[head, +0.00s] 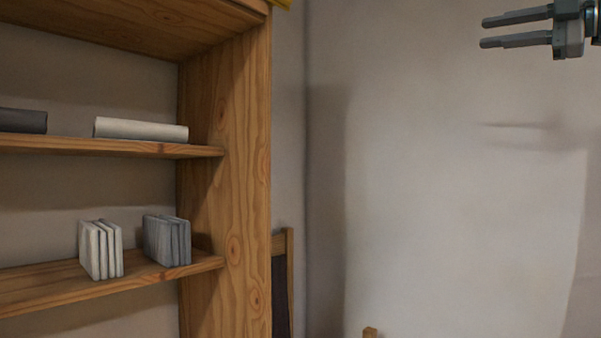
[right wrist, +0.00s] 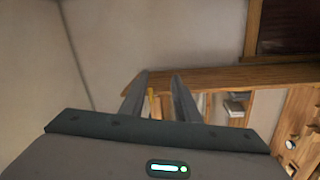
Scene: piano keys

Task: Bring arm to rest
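My right gripper (head: 483,33) is at the top right of the head view, raised in front of the bare wall. Its two grey fingers point left with a clear gap between them, and nothing is held. In the right wrist view its fingers (right wrist: 160,74) also stand apart and empty. My left gripper shows in neither view.
A wooden bookshelf (head: 245,190) fills the left of the head view, with white books (head: 100,249), grey books (head: 167,240) and a lying white book (head: 141,129) on it. A dark wood-framed object (head: 281,290) stands beside it. The wall (head: 450,200) at right is bare.

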